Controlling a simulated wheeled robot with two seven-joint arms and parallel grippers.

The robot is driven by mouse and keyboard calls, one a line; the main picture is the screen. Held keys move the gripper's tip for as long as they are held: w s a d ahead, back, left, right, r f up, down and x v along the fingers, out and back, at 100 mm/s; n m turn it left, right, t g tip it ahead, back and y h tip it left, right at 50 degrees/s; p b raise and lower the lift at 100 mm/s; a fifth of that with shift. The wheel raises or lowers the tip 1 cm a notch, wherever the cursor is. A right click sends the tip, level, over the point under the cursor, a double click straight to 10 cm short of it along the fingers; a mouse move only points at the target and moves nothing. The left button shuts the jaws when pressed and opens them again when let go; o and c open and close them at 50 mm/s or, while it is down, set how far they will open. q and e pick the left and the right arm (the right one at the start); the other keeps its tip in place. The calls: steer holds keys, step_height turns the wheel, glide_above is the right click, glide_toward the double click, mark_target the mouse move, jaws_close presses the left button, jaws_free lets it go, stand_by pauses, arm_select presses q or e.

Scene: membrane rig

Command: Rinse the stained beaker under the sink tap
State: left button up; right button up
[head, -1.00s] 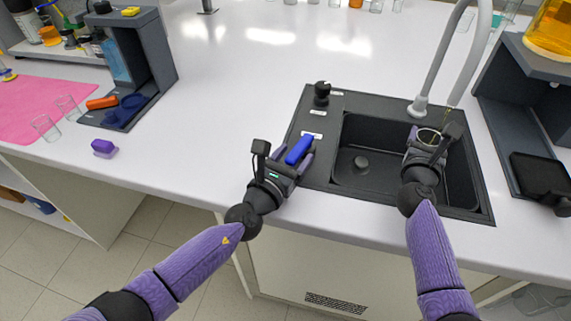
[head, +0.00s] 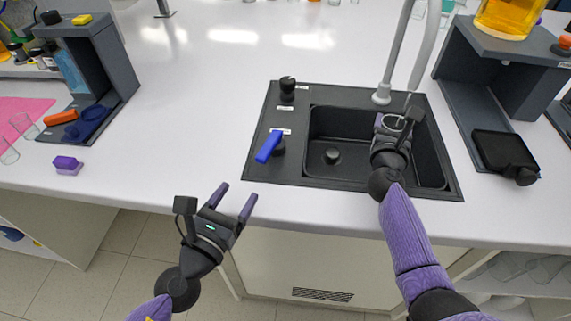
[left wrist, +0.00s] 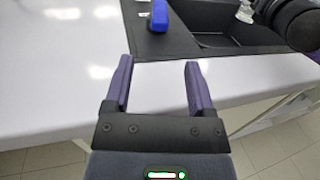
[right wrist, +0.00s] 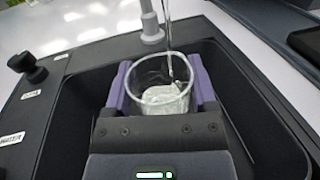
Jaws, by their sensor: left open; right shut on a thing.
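The clear beaker (right wrist: 165,85) stands upright between the jaws of my right gripper (head: 393,124), which is shut on it over the sink basin (head: 335,172). In the right wrist view a thin clear stream runs from the tap (head: 400,55) down into the beaker. Pale, whitish liquid shows in its lower part; I cannot make out a stain. The blue tap lever (head: 268,147) sits left of the basin and also shows in the left wrist view (left wrist: 159,15). My left gripper (head: 235,195) is open and empty over the counter's front edge, apart from the lever.
A black knob (head: 287,88) stands behind the lever. A grey stand with an orange-filled vessel (head: 507,18) and a black tray (head: 503,152) are right of the sink. A purple block (head: 67,165) lies far left. The counter between is clear.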

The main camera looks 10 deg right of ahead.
mark_target(270, 147)
stand_by(0.4)
